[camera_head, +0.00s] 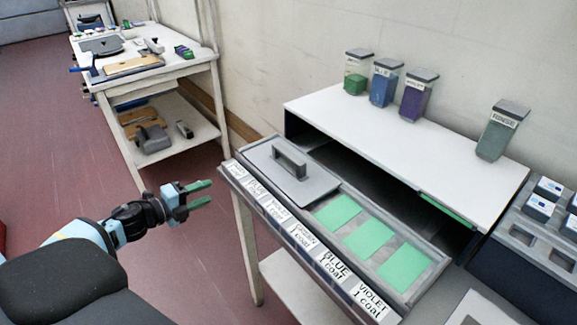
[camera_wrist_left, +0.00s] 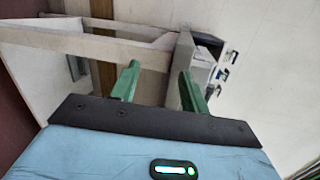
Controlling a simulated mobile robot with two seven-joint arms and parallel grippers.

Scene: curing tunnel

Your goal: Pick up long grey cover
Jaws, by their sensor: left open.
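The grey cover (camera_head: 308,189) is a flat plate with a raised bar handle (camera_head: 289,160) on top. In the head view it lies over the far-left part of a long grey tray (camera_head: 437,262). Three green panels (camera_head: 368,239) show uncovered in the tray to its right. My left gripper (camera_head: 202,195), with green fingers, is open and empty. It is left of the cover, out past the tray's labelled front edge, and apart from it. The wrist view shows its two fingers (camera_wrist_left: 157,88) spread with nothing between them. My right gripper is not in view.
A white-topped tunnel (camera_head: 400,135) with a dark opening stands behind the tray. Several lidded containers (camera_head: 413,97) stand on it. A grey rack (camera_head: 519,237) is at the right. A cluttered white workbench (camera_head: 180,65) stands at the back left. Red floor (camera_head: 60,150) is clear at left.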

